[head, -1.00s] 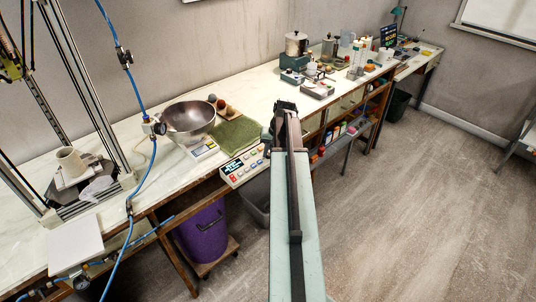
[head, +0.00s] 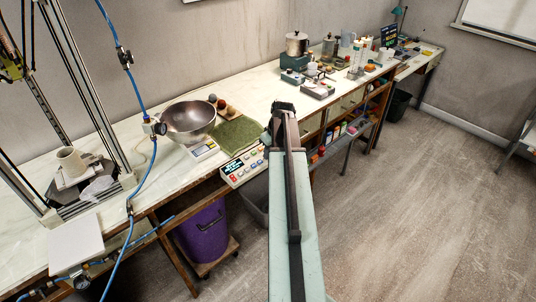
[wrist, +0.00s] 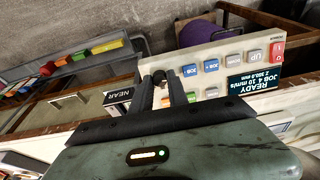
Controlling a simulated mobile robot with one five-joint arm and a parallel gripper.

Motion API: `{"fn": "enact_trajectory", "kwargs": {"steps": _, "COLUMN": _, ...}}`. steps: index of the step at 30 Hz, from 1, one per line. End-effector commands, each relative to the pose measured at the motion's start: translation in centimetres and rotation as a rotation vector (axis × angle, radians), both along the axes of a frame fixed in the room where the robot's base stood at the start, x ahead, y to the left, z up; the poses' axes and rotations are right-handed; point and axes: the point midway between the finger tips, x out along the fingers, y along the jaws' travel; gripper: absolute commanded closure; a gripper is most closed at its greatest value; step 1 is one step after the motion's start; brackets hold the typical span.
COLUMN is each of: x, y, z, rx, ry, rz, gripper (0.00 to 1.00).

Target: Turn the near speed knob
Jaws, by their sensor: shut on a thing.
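In the wrist view, a small dark round knob (wrist: 159,75) shows between the tips of my gripper (wrist: 161,82). My gripper is shut on it, and the fingers hide most of its sides. A black label reading "NEAR" (wrist: 117,96) is just left of the fingers. A pale control panel (wrist: 225,52) with several coloured buttons and a dark display is to their right. In the head view, my gripper (head: 284,108) is at the front edge of the bench, and my arm hides the knob. The panel (head: 238,173) is left of my arm.
A steel bowl (head: 188,122) and a green mat (head: 238,135) lie on the bench left of my gripper. A purple bin (head: 203,232) is under the bench. Coloured items (wrist: 95,48) sit on a lower shelf. The floor to the right (head: 430,210) is clear.

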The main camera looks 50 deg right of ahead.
Motion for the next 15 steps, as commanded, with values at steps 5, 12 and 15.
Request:
{"fn": "enact_trajectory", "kwargs": {"steps": 5, "x": 0.16, "y": 0.02, "z": -0.01, "rx": -0.009, "ry": -0.002, "rz": 0.026, "gripper": 1.00}}
{"fn": "enact_trajectory", "kwargs": {"steps": 12, "x": 0.09, "y": 0.03, "z": -0.03, "rx": -0.009, "ry": -0.001, "rz": 0.031, "gripper": 1.00}}
{"fn": "enact_trajectory", "kwargs": {"steps": 15, "x": 0.07, "y": 0.02, "z": -0.04, "rx": -0.009, "ry": 0.000, "rz": 0.031, "gripper": 1.00}}
